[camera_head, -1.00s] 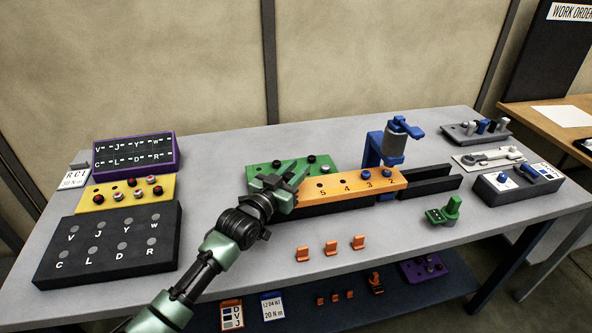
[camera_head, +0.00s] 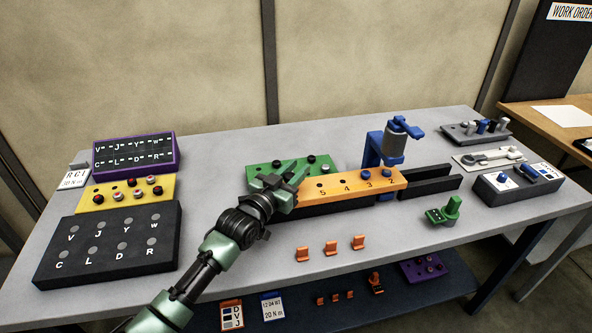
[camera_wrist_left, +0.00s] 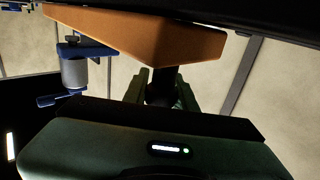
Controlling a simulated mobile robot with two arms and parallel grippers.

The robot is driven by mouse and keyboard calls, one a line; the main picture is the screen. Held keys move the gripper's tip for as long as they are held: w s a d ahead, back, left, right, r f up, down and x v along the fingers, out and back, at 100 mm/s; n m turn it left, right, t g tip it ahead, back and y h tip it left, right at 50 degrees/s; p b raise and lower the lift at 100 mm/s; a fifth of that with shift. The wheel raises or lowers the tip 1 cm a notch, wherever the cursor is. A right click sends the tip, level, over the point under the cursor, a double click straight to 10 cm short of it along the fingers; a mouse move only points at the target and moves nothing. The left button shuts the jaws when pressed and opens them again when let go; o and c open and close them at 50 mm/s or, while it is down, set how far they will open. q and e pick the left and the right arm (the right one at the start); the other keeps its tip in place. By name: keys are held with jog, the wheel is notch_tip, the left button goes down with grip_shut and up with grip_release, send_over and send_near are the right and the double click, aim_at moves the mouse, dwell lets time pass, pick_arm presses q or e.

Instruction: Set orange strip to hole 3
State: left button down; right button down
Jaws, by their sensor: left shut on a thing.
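The orange strip (camera_head: 335,191) lies along the dark rail (camera_head: 428,187), with the numbers 5, 4, 3 and 2 showing beside its holes. Blue pieces sit at 3 and 2; the holes at 5 and 4 look dark and open. My left gripper (camera_head: 287,184) is shut on the strip's left end and covers that end. In the left wrist view the strip (camera_wrist_left: 150,35) runs across the top, close to the gripper (camera_wrist_left: 160,88). The blue clamp tool (camera_head: 393,143) stands behind the strip near 3 and 2. My right gripper is out of view.
Orange clips (camera_head: 330,248) and a green fixture (camera_head: 446,212) stand in front. Labelled trays (camera_head: 110,243) fill the left side, and a grey box (camera_head: 518,186) stands at right.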

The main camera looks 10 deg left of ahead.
aim_at(319, 180)
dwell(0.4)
pick_arm(q)
jog(key=d, duration=0.2)
jog(key=w+d, duration=0.1)
jog(key=d, duration=0.1)
jog(key=w+d+b, duration=0.1)
jog(key=d, duration=0.1)
jog(key=shift+w+d, duration=0.15)
jog(key=shift+d, duration=0.05)
jog(key=shift+a, duration=0.15)
jog(key=c, duration=1.1)
grip_release()
jog(key=v, duration=0.8)
jog(key=shift+r, duration=0.1)
